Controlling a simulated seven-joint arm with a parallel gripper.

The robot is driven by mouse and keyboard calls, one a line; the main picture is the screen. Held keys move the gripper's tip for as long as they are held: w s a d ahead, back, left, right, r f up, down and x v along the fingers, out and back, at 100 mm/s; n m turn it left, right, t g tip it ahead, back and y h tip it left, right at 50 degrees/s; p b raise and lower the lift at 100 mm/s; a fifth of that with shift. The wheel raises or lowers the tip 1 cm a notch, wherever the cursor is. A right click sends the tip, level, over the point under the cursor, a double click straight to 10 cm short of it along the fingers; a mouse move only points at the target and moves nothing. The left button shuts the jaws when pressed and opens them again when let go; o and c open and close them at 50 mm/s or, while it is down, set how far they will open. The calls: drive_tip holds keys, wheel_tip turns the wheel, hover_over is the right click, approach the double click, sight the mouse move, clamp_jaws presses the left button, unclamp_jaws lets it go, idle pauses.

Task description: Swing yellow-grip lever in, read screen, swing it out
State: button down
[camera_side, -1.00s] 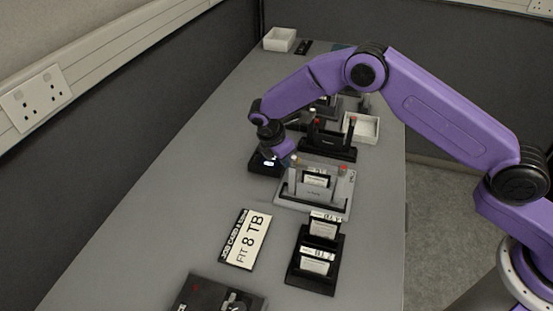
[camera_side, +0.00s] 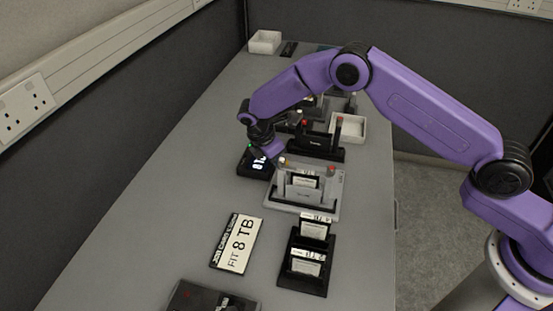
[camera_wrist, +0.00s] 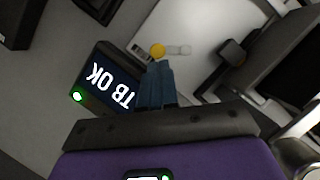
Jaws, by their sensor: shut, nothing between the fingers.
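The lever's yellow grip (camera_wrist: 157,50) shows just past my fingertips in the wrist view; in the side view it is a small yellow spot (camera_side: 283,161) at the grey dock's left post. My gripper (camera_wrist: 155,72) is shut and empty, beside the grip; I cannot tell whether they touch. The grey dock (camera_side: 335,195) holds an upright drive (camera_side: 303,181). The black screen box (camera_side: 245,170) stands left of the dock. Its screen (camera_wrist: 110,85) shows white text ending "TB OK", and a green light (camera_wrist: 77,96) is lit; the text's start is hidden or cut off.
A job card (camera_side: 236,243) reading "FIT 8 TB" lies in front. A black rack (camera_side: 300,282) with drives stands right of it. A black dock (camera_side: 315,147) with red-tipped posts and a white tray (camera_side: 362,128) are behind. The table's left strip is clear.

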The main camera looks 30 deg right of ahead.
drive_tip(key=shift+w+d+m+g, duration=0.2)
drive_tip(key=shift+d+m+g, duration=0.15)
drive_tip(key=shift+m, duration=0.45)
drive_tip(key=shift+w+d+m+g, duration=0.15)
drive_tip(key=shift+m+g, duration=0.1)
drive_tip(key=shift+m, duration=0.3)
drive_tip(key=shift+w+d+m+g, duration=0.1)
drive_tip(key=shift+d+m+g, duration=0.1)
drive_tip(key=shift+m, duration=0.35)
drive_tip(key=shift+d+m+g+y, duration=0.2)
drive_tip(key=shift+d+m+g, duration=0.15)
drive_tip(key=shift+m, duration=0.65)
drive_tip(key=shift+d+m+g+y, duration=0.2)
drive_tip(key=shift+d+m+g, duration=0.15)
drive_tip(key=shift+m, duration=0.65)
drive_tip(key=shift+d+m+g+y, duration=0.3)
drive_tip(key=shift+d+m, duration=0.15)
drive_tip(key=shift+m, duration=0.75)
drive_tip(key=shift+s+d+m+g+y, duration=0.15)
drive_tip(key=shift+d+m+y, duration=0.1)
drive_tip(key=shift+m, duration=0.4)
drive_tip(key=shift+d+m+g+y, duration=0.15)
drive_tip(key=shift+d+m, duration=0.05)
drive_tip(key=shift+m, duration=0.45)
drive_tip(key=shift+s+d+f, duration=0.2)
drive_tip(key=shift+s+d, duration=0.1)
drive_tip(key=shift+d, duration=0.1)
drive_tip(key=shift+a, duration=0.1)
drive_tip(key=shift+s+a, duration=0.6)
drive_tip(key=shift+a, duration=0.1)
